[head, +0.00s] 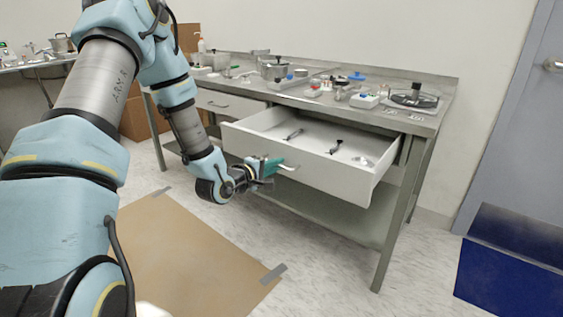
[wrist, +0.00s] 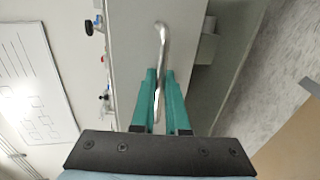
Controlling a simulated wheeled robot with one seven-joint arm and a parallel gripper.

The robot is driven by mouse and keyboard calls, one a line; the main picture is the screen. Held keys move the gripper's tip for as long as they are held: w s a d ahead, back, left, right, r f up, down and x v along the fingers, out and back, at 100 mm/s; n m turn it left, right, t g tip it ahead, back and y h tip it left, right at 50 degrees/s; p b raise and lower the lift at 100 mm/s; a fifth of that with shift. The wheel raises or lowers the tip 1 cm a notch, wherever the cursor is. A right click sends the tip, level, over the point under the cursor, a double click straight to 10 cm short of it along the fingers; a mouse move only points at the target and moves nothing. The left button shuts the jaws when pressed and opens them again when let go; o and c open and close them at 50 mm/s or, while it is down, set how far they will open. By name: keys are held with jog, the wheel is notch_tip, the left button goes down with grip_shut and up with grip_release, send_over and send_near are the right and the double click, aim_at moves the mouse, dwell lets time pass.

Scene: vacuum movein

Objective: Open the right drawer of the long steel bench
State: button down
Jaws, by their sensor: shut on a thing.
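The long steel bench (head: 440,118) stands against the wall in the head view. Its right drawer (head: 325,181) is pulled well out, and its white inside shows several small dark items. My gripper (head: 280,164) is at the drawer's front, with its teal fingers shut on the metal handle. In the wrist view the two fingers (wrist: 161,85) lie on either side of the curved handle (wrist: 161,45), against the pale drawer front (wrist: 135,50). The bench's left drawer (head: 232,106) is closed.
Pots, a dark pan (head: 414,100) and small items crowd the bench top. A lower shelf (head: 340,217) runs under the drawers. A cardboard sheet (head: 190,250) lies taped to the floor.

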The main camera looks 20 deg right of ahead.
jog(key=shift+v, duration=0.85)
jog(key=shift+f, duration=0.2)
jog(key=c, duration=1.2)
grip_release()
jog(key=v, duration=1.1)
jog(key=shift+b, duration=0.4)
jog(key=shift+w, duration=0.1)
